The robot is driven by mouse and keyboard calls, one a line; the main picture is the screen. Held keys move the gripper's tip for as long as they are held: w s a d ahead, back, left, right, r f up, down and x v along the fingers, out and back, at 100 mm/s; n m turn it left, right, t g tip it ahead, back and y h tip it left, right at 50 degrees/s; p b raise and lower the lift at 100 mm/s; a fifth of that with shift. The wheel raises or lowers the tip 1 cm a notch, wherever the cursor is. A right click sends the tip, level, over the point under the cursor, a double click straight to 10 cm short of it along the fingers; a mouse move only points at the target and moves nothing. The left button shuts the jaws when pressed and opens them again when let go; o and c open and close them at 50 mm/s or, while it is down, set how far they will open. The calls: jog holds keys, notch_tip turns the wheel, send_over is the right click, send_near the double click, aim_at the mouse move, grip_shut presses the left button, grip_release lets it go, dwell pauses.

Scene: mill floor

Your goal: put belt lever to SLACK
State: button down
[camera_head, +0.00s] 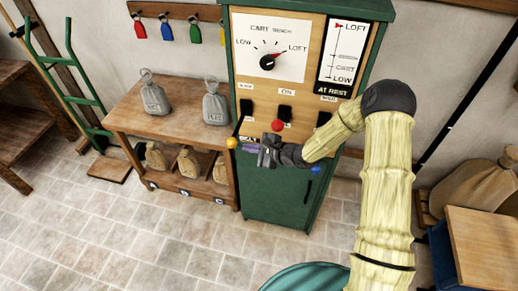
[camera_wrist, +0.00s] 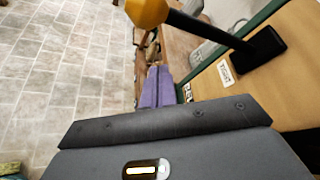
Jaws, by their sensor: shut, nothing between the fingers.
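The belt lever, with its yellow knob (camera_head: 232,142), sticks out of the left black slot block (camera_head: 246,107) on the wooden panel. In the wrist view its yellow knob (camera_wrist: 147,12) and dark rod show at the top, with a TIGHT label (camera_wrist: 226,72) below the slot block. The small label above that block in the head view is hard to read. My gripper (camera_head: 252,147) is just right of and slightly below the yellow knob, in front of the panel. Its purple fingers (camera_wrist: 157,88) are together and empty, apart from the lever in the wrist view.
A red-knobbed lever (camera_head: 277,125) and a blue-knobbed lever (camera_head: 315,170) stand to the right, close to my wrist. A wooden table (camera_head: 145,124) with grey sacks adjoins the green cabinet (camera_head: 275,195) on the left.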

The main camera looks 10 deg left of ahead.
jog(key=r+p, duration=0.1)
jog(key=s+a+r+p, duration=0.1)
jog(key=r+p, duration=0.1)
jog(key=a+r+p, duration=0.1)
jog(key=shift+s+a+r, duration=0.2)
jog(key=shift+s+a, duration=0.05)
jog(key=shift+s, duration=0.05)
dwell(0.7)
notch_tip(320, 180, down, 4)
jog(key=w, duration=0.2)
jog(key=b+v, duration=0.2)
jog(key=v, duration=0.9)
jog(key=shift+w+r, duration=0.2)
jog(key=shift+w, duration=0.15)
